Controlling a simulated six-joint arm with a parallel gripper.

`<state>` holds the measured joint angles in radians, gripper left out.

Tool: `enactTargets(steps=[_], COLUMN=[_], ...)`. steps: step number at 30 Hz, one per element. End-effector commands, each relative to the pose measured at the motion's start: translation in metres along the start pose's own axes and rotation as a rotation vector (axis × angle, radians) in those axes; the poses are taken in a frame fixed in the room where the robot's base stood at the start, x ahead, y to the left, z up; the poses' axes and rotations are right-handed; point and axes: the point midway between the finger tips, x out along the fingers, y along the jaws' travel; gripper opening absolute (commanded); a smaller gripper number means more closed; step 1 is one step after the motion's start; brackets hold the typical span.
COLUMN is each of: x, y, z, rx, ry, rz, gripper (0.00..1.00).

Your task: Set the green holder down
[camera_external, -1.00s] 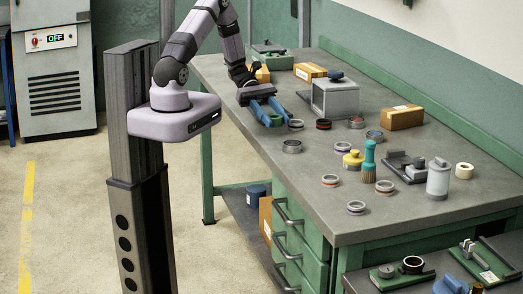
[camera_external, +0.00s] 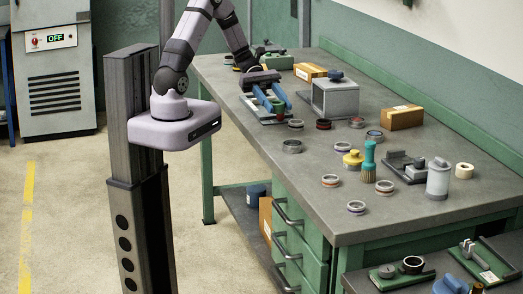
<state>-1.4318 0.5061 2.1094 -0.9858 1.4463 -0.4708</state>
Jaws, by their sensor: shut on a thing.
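My gripper (camera_external: 272,104), with its blue fingers pointing down and toward the camera, is over the back left part of the workbench. It is shut on the green holder (camera_external: 262,119), a flat piece of which only a pale green edge shows under and between the fingers. A small red part shows by the right finger. The fingers and wrist hide most of the holder. It is low at the bench top; I cannot tell whether it touches the surface.
A grey box (camera_external: 338,99) stands close to the right of my gripper. A green box (camera_external: 272,62) is behind. A yellow pot (camera_external: 353,159), green brush (camera_external: 369,160) and grey canister (camera_external: 438,180) stand farther right on the workbench (camera_external: 330,215).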

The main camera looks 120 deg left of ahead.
Motion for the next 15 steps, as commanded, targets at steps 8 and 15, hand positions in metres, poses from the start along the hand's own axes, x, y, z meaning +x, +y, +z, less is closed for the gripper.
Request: enactTargets(steps=[8,15], x=[0.067,0.107], y=[0.002,0.057], z=[-0.027,0.0], rx=[0.072,0.09], ry=[0.001,0.001], rz=[-0.16,-0.187], gripper=[0.19,0.19])
